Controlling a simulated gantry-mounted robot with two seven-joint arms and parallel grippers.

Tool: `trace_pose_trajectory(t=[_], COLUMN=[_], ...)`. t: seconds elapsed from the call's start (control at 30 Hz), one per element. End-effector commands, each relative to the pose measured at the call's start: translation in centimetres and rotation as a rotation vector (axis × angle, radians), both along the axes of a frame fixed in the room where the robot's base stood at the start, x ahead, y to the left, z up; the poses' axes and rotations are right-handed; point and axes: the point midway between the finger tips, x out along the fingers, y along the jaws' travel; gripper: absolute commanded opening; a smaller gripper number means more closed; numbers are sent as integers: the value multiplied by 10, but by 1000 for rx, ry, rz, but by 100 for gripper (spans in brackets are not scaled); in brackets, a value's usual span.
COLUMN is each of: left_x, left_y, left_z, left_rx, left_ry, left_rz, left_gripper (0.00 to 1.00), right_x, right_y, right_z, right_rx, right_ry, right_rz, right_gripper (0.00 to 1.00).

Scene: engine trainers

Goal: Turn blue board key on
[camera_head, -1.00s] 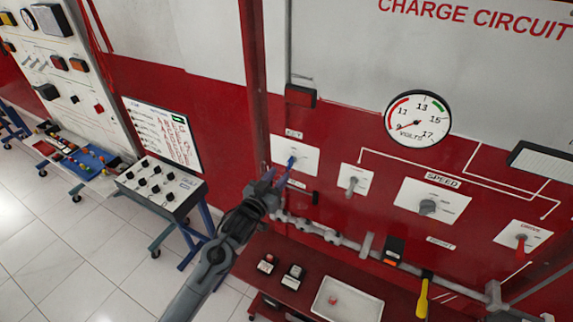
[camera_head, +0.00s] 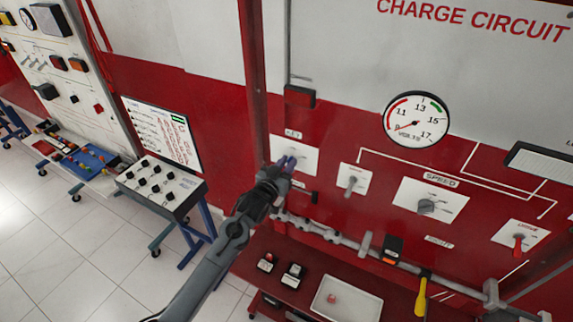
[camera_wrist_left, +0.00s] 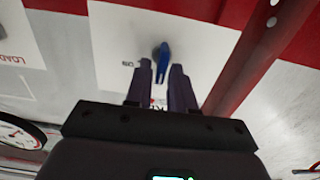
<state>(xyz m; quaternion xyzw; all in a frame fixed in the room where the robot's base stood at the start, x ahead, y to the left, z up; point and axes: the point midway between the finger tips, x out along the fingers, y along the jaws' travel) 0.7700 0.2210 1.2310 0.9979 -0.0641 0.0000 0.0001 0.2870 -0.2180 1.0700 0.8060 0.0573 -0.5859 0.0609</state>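The blue key (camera_wrist_left: 163,58) sits on a white plate (camera_wrist_left: 112,45) on the red board, and the wrist view shows it upright. In the head view the plate (camera_head: 306,157) is below the "KEY" label, and the key is mostly hidden behind my gripper. My left gripper (camera_head: 288,163) is at the plate. In the wrist view its two dark fingers (camera_wrist_left: 161,84) are apart, one on each side of the key's near end, with small gaps visible. I cannot tell whether either finger touches the key. My right gripper is not in view.
On the same board are a grey switch (camera_head: 352,182), a speed knob (camera_head: 427,207), a red-handled switch (camera_head: 519,243) and a volts gauge (camera_head: 416,119). A red shelf (camera_head: 255,250) below holds a white tray (camera_head: 372,303). A red post (camera_head: 252,80) stands left of the plate.

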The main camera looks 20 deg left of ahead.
Motion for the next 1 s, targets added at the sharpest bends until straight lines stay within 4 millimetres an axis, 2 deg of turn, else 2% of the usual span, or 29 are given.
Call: trace_pose_trajectory(t=[0.03, 0.13, 0.57, 0.77, 1.0], left_x=[0, 0, 0, 0, 0], left_y=[0, 0, 0, -1, -3], left_z=[0, 0, 0, 0, 0], left_rx=[0, 0, 34, 131, 329], left_ry=[0, 0, -4, -17, -42], left_rz=[0, 0, 0, -1, -1], left_gripper=[15, 0, 0, 0, 0], right_x=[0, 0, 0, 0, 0], right_y=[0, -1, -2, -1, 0], right_z=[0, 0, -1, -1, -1], right_rx=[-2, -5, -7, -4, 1], right_ry=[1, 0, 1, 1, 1], right_rz=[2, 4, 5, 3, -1], right_gripper=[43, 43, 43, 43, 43])
